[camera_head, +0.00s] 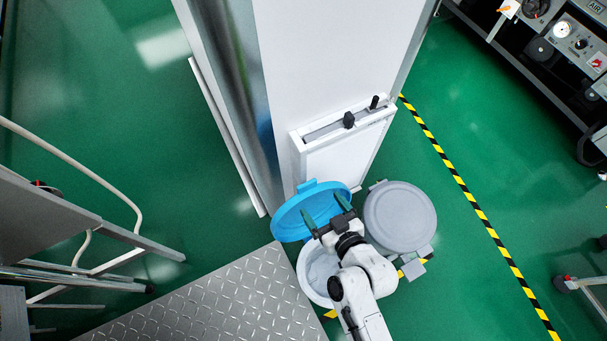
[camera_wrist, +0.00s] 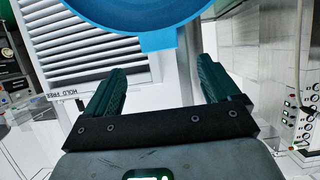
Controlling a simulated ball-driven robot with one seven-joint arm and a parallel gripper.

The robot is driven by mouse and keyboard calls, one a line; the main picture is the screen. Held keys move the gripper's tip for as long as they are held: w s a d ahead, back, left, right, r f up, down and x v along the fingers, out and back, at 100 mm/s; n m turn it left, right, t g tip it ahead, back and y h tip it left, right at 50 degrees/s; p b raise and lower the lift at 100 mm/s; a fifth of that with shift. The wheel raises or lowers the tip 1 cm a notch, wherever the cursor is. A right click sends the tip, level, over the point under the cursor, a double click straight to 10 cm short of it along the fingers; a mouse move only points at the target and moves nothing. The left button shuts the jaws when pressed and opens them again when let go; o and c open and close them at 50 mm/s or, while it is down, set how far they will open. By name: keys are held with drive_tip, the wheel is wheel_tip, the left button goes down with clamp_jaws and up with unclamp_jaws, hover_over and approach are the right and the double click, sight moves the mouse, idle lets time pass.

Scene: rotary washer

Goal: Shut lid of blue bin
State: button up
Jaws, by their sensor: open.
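The blue lid (camera_head: 304,211) stands raised at the back of a round bin (camera_head: 309,285), whose pale inside shows in the head view. In the wrist view the underside and tab of the blue lid (camera_wrist: 150,16) cross the top of the picture. My gripper (camera_head: 324,208) is over the bin, in front of the lid in the head view. In the wrist view my gripper (camera_wrist: 162,88) has its two dark green fingers apart with nothing between them. The lid is beyond the fingertips; I cannot tell if they touch it. My arm hides part of the bin.
A grey-lidded bin (camera_head: 400,217) stands to the right, closed. A tall white cabinet (camera_head: 325,70) rises behind both bins. A metal tread-plate platform (camera_head: 215,300) lies at the left.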

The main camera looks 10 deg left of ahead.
sight(308, 187)
drive_tip(key=p+x, duration=0.1)
drive_tip(key=x, duration=0.9)
drive_tip(key=shift+c, duration=0.3)
drive_tip(key=shift+d, duration=0.1)
drive_tip(key=c, duration=1.4)
